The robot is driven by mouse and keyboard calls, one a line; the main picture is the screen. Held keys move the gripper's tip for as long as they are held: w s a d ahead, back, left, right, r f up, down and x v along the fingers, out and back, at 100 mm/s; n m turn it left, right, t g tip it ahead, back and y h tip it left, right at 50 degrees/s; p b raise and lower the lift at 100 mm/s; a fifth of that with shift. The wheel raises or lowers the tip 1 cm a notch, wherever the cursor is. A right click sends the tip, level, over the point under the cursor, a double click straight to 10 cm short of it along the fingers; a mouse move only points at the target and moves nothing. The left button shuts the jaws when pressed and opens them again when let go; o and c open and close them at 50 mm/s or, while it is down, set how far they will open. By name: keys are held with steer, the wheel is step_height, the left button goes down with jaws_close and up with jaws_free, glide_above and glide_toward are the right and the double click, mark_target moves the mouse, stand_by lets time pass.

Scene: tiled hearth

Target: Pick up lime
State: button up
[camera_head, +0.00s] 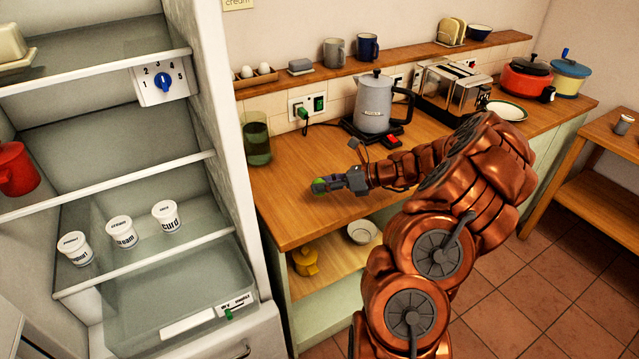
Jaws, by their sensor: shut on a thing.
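The lime (319,186) is a small green thing at the tip of my gripper (328,184), low over the wooden counter (290,215). My gripper is shut on it, and the fingers hide part of it. I cannot tell whether the lime touches the counter or is held just above it. My copper-coloured arm reaches in from the right side of the counter.
A grey kettle (373,103) and a dark green glass jar (257,140) stand behind and left of my gripper. A toaster (447,88) stands farther right. The open fridge (226,130) bounds the left side. Bare counter lies around the gripper.

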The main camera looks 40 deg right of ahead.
steer(key=s+a+r+b, duration=0.1)
steer(key=s+a+b, duration=0.1)
steer(key=s, duration=1)
steer(key=shift+a+b, duration=0.4)
steer(key=shift+a, duration=0.15)
